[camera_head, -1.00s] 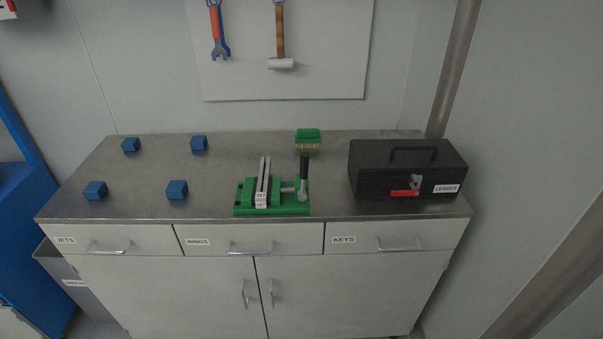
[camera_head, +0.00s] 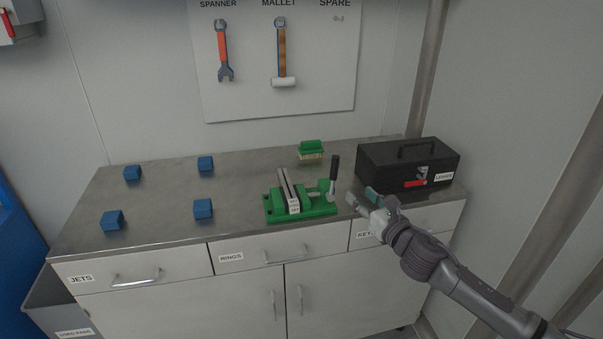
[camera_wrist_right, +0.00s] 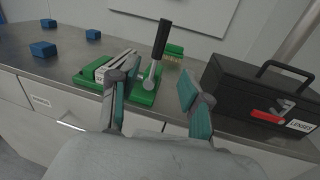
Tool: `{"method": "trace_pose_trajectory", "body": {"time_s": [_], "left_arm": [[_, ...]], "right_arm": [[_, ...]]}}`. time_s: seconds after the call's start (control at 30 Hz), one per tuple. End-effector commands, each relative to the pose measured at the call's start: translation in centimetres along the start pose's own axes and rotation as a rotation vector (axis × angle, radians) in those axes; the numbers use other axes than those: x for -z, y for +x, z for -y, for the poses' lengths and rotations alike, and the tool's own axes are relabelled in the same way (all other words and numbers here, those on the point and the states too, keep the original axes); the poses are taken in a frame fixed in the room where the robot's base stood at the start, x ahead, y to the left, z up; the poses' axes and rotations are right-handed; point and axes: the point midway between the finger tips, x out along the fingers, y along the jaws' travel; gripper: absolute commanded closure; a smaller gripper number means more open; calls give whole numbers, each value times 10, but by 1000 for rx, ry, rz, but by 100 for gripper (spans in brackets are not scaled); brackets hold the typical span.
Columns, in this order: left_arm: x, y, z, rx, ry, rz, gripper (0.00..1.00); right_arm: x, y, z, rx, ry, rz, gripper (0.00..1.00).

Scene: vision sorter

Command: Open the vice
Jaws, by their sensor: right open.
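The green vice (camera_head: 300,203) stands on the metal worktop near its front edge. Its two pale jaws (camera_head: 288,190) look close together. Its handle has a black upright grip (camera_head: 334,168) on the right side. My right gripper (camera_head: 360,196) is open and empty, just right of the vice handle and in front of the toolbox. In the right wrist view the fingers (camera_wrist_right: 158,92) are spread, and the vice handle (camera_wrist_right: 161,42) shows beyond and between them, apart from both. My left gripper is not in view.
A black toolbox (camera_head: 385,164) labelled LENSES stands right of the vice. A green brush (camera_head: 311,150) lies behind the vice. Several blue cubes (camera_head: 203,209) sit on the left of the worktop. A spanner (camera_head: 223,50) and mallet (camera_head: 283,55) hang on the wall board.

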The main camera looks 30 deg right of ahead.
Motion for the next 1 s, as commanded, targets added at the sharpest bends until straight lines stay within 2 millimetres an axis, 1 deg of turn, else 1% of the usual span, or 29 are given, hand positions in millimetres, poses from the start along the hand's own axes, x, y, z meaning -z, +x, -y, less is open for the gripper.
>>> {"method": "trace_pose_trajectory", "body": {"time_s": [0.03,0.1,0.17,0.27,0.47,0.7,0.8,0.9,1.0], "left_arm": [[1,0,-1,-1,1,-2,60],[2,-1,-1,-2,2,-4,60],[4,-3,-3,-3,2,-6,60],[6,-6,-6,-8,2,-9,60],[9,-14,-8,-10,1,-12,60],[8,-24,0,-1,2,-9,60],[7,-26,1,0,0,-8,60],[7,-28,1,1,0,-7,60],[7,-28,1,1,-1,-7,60]], "right_arm": [[-6,0,-2,-6,-23,9,52],[-9,3,-4,-9,-37,15,52],[-10,8,-3,-8,-37,17,52],[-12,21,-3,-7,-34,17,52],[-13,57,-4,-7,-31,17,52],[-12,104,-4,-6,-28,15,52],[-12,119,-4,-7,-30,14,52],[-10,129,-5,-8,-30,13,52],[-10,135,-5,-8,-30,13,52]]}}
